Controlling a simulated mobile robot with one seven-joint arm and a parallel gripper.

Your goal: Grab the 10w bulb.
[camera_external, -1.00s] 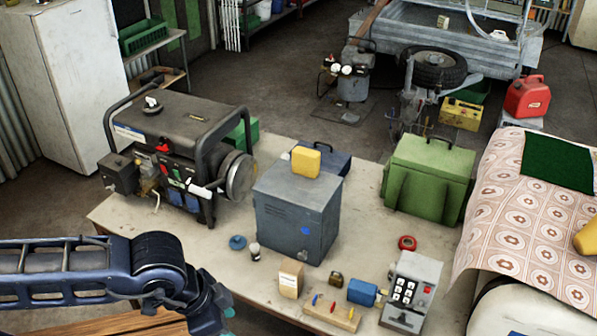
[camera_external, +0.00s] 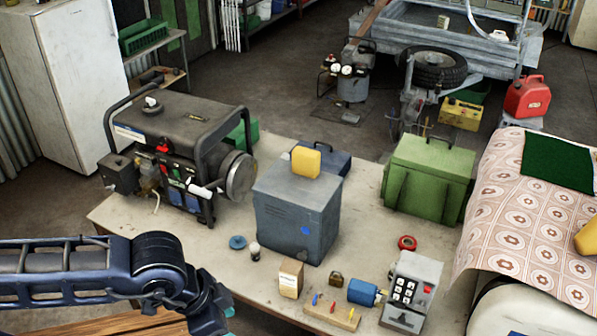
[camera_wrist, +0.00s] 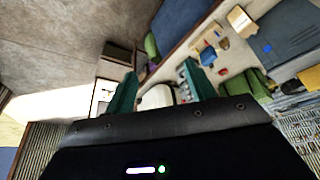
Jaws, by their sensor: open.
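A small pale-topped, dark-based item (camera_external: 255,251) stands on the table in front of the grey metal cabinet, beside a blue round piece (camera_external: 237,242). It may be the 10w bulb, but it is too small to tell and no wattage can be read. My gripper shows at the bottom edge of the external view, mostly cut off, left of the table items and apart from them. In the wrist view my gripper (camera_wrist: 160,88) is open, with two teal fingers spread and nothing held between them.
On the table (camera_external: 190,243) stand a generator (camera_external: 160,140), the grey cabinet (camera_external: 296,215), a cardboard box (camera_external: 290,278), a padlock (camera_external: 336,278), a wooden tray (camera_external: 332,314), a blue cylinder (camera_external: 362,291), a keypad box (camera_external: 410,290) and a green case (camera_external: 428,175).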

